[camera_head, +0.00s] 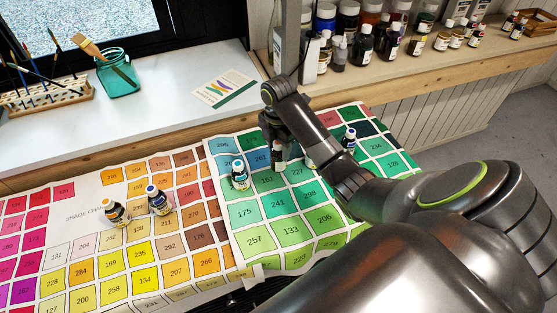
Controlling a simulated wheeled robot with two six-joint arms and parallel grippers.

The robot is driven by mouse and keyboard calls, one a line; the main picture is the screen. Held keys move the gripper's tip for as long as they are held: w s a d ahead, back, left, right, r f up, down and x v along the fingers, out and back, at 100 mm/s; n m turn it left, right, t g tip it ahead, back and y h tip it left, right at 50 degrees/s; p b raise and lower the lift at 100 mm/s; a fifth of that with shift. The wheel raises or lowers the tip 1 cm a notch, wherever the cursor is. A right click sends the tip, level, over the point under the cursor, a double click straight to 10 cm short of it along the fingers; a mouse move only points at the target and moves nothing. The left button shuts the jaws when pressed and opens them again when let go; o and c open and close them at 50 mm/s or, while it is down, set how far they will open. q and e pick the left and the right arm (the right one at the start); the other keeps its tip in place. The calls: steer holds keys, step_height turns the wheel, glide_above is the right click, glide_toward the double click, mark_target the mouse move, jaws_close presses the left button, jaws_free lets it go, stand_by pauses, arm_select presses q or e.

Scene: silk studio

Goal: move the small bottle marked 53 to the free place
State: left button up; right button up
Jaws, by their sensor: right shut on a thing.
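My right gripper (279,140) reaches down over the green part of the shade chart (257,218) and is shut on a small bottle (279,154), mostly hidden by the fingers. A teal small bottle (239,176) with a pale cap stands to its left. A blue-capped small bottle (349,140) stands to the right, beyond my forearm. The bottle numbers are too small to read, so I cannot tell which is 53. My left gripper is not in view.
A teal glass jar (120,78) with a brush and a brush rack (45,97) stand on the white sill at the back left. A leaflet (226,88) lies there too. Several bottles line the wooden shelf (440,67). My right arm covers much of the right side.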

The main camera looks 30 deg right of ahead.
mark_target(279, 156)
steer(key=shift+f, duration=1.95)
steer(key=shift+f, duration=0.1)
steer(key=o, duration=1.3)
step_height(279, 156, up, 6)
steer(key=shift+f, duration=0.2)
step_height(279, 156, up, 5)
steer(key=p, duration=0.4)
steer(key=shift+f+p, duration=0.15)
steer(key=shift+p, duration=0.2)
steer(key=shift+r+p, duration=1)
steer(key=shift+s+f, duration=0.1)
